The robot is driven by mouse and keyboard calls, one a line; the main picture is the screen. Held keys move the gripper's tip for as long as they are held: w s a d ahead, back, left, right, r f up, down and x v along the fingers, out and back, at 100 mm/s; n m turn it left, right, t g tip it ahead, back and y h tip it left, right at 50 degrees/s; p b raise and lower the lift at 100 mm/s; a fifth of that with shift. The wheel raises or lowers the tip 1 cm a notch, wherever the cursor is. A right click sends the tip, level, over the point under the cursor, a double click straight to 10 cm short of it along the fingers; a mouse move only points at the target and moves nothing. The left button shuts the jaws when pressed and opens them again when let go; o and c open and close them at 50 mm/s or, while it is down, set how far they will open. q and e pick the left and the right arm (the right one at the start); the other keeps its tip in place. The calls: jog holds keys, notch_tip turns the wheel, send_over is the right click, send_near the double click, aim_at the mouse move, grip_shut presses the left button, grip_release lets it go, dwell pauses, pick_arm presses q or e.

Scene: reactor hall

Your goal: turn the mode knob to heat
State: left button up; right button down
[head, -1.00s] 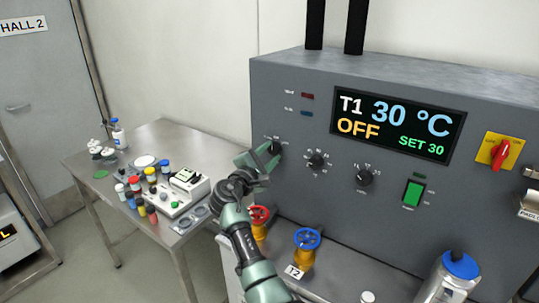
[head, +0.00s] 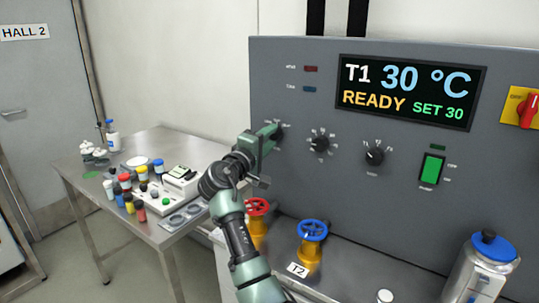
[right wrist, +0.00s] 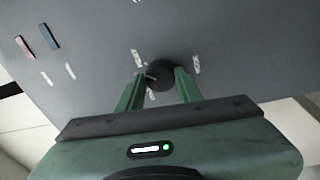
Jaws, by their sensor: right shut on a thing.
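The mode knob (head: 279,131) is the leftmost black knob on the grey control panel (head: 350,210). My right gripper (head: 270,134) reaches up to the panel and is shut on this knob. The knob's pointer is hard to make out. The display (head: 410,90) reads T1, 30 °C, READY and SET 30. My left gripper is not in view.
Two more black knobs (head: 319,142) (head: 374,154) and a green lit switch (head: 432,168) are to the right. Red (head: 257,208) and blue (head: 313,231) valve wheels stand below. A steel table (head: 150,142) with bottles and jars is at the left.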

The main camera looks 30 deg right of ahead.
jog(key=shift+m+b, duration=0.8)
jog(key=shift+b, duration=0.2)
pick_arm(q)
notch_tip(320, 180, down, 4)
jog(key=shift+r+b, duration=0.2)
jog(key=shift+b, duration=0.1)
pick_arm(e)
jog(key=shift+r+m, duration=0.1)
jog(key=shift+m, duration=0.2)
jog(key=shift+r, duration=0.1)
jog(key=c, duration=0.9)
grip_release()
jog(key=shift+c, duration=0.2)
jog(key=shift+w+d+f, duration=0.1)
jog(key=shift+f, duration=0.1)
jog(key=shift+a+f, duration=0.1)
jog(key=shift+a, duration=0.35)
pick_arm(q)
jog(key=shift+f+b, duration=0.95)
pick_arm(e)
jog(key=v, duration=0.7)
